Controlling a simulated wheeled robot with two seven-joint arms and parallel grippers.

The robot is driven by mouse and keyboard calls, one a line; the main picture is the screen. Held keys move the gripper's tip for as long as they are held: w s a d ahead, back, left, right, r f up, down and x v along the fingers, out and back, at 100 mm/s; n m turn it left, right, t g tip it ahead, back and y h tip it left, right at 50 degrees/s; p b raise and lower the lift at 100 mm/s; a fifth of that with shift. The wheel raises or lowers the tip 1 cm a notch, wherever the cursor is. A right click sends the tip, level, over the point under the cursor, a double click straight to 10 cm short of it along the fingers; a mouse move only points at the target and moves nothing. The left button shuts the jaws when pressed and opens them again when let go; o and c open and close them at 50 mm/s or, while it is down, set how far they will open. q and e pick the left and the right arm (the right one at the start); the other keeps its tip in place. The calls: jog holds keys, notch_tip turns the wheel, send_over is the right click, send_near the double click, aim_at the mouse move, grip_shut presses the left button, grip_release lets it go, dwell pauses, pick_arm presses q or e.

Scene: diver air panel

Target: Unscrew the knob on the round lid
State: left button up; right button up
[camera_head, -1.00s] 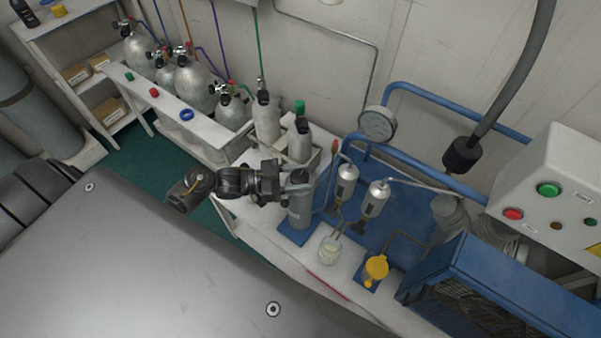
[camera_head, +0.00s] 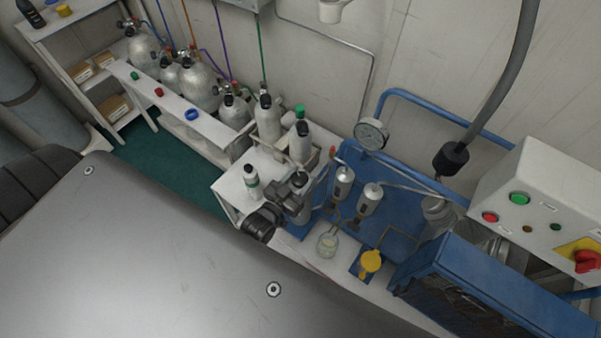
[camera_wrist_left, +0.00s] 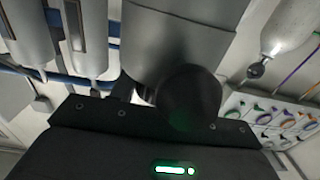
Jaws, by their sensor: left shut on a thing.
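A grey upright canister (camera_head: 298,213) with a dark round top stands on the blue base near the bench front. My left gripper (camera_head: 296,186) is at its top, shut on the black knob. The gripper hides much of the lid. In the left wrist view the dark round knob (camera_wrist_left: 190,96) is close in front of the gripper body, with the grey canister (camera_wrist_left: 165,45) behind it. The exact finger contact is hidden there. My right gripper is not in view.
A small white bottle (camera_head: 251,181) stands left of the gripper. Two silver filters (camera_head: 369,199), a glass jar (camera_head: 327,244) and a yellow-capped part (camera_head: 370,262) are close on the right. Silver cylinders (camera_head: 267,122) stand behind. A blue compressor housing (camera_head: 480,285) is at right.

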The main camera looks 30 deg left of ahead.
pick_arm(q)
jog(key=shift+f+n+y, duration=0.1)
jog(key=shift+n+y, duration=0.5)
jog(key=shift+y, duration=0.3)
jog(key=o, duration=1)
jog(key=s+b, duration=0.2)
jog(key=s, duration=0.9)
jog(key=shift+b, duration=0.35)
